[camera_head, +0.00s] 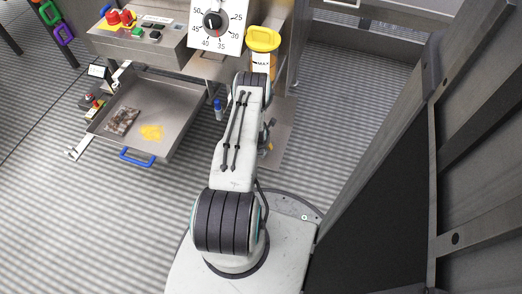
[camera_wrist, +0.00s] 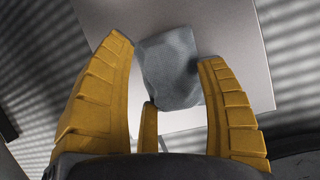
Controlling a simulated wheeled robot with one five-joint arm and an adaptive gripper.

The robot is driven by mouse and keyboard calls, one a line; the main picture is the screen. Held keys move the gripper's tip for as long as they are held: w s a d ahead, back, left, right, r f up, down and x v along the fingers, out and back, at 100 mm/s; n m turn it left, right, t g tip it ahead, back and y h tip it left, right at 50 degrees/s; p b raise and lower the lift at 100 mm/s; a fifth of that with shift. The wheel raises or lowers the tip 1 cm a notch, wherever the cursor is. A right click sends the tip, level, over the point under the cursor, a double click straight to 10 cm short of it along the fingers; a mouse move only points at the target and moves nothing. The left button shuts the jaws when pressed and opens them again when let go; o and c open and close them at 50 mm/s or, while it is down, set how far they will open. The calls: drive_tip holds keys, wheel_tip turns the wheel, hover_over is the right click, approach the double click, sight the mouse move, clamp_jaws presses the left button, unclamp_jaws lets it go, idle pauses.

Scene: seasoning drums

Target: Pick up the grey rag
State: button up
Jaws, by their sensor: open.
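The grey rag (camera_wrist: 172,72) lies crumpled on a pale flat plate (camera_wrist: 232,40) in the wrist view. My gripper (camera_wrist: 166,50) has its yellow fingers spread, with the rag showing between and beyond their tips. The near edge of the rag is partly covered by the short middle finger. I cannot tell whether any finger touches the rag. In the head view my arm hides the rag and most of the gripper; part of the plate (camera_head: 279,140) shows to the right of the arm.
A metal tray (camera_head: 188,112) at left holds a brown speckled cloth (camera_head: 122,120) and a yellow patch (camera_head: 151,132). A yellow-lidded container (camera_head: 262,62) and a dial (camera_head: 213,20) stand beyond my arm. A small blue-capped bottle (camera_head: 218,110) is left of it. A dark metal frame (camera_head: 385,160) borders the right.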

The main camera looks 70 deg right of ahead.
drive_tip(key=shift+d+f, duration=0.1)
drive_tip(key=shift+f, duration=0.1)
drive_tip(key=shift+c, duration=0.3)
drive_tip(key=c, duration=1.3)
drive_tip(key=shift+o, duration=0.2)
